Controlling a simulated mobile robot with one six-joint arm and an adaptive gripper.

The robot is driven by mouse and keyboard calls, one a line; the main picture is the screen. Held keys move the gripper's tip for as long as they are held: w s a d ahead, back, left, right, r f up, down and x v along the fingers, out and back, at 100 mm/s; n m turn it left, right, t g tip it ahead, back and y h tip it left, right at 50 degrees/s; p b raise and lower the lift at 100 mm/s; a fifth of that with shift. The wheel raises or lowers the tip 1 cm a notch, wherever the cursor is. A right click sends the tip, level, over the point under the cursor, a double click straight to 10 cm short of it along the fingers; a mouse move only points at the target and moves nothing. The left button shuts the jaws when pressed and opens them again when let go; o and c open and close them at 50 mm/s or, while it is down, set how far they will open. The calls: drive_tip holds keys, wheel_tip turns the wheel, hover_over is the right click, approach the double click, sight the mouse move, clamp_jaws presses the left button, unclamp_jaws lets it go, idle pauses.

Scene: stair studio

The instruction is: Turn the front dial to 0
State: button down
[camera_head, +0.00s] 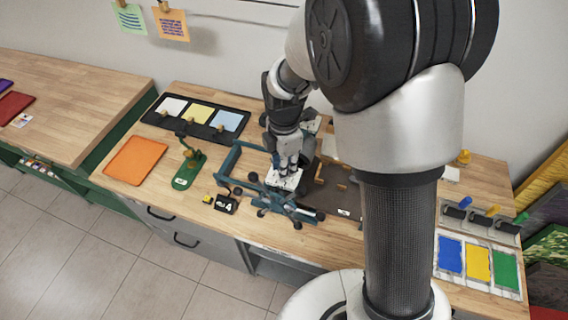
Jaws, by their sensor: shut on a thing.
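A teal-framed bench device (228,162) with black knobs stands on the wooden workbench. A white plate (284,182) sits at its front part, and my gripper (287,172) points down onto it. My gripper is shut on what looks like the front dial there; the fingers hide the knob and its pointer, so its setting cannot be read. A small black display (226,204) at the device's left front shows a pale figure that looks like 4. Another pale plate (313,124) lies farther back, partly behind my arm.
A green stand (188,168), an orange sheet (136,160) and a black tray (197,117) of coloured cards lie to the left. A dark board (335,195) lies close on the right. Blue, yellow and green panels (478,264) lie at the far right. Bare wood shows along the front edge.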

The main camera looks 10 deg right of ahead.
drive_tip(key=c, duration=1.3)
unclamp_jaws()
drive_tip(key=shift+c, duration=0.2)
wheel_tip(320, 180, up, 12)
drive_tip(key=s+d+f+m+t+b, duration=0.1)
drive_tip(key=s+d+m+b, duration=0.1)
drive_tip(key=s+m+b, duration=0.2)
drive_tip(key=s+d+f+m+t+b, duration=0.1)
drive_tip(key=s+d+m+t+b, duration=0.1)
drive_tip(key=s+m, duration=0.8)
drive_tip(key=s+d+f+m+t+b, duration=0.1)
drive_tip(key=s+d+f+m+b, duration=0.1)
drive_tip(key=s+m+b, duration=0.3)
drive_tip(key=s+d+m, duration=0.1)
drive_tip(key=m, duration=0.1)
drive_tip(key=shift+s+m+t+b, duration=0.3)
drive_tip(key=shift+s+b, duration=0.05)
drive_tip(key=shift+s, duration=0.05)
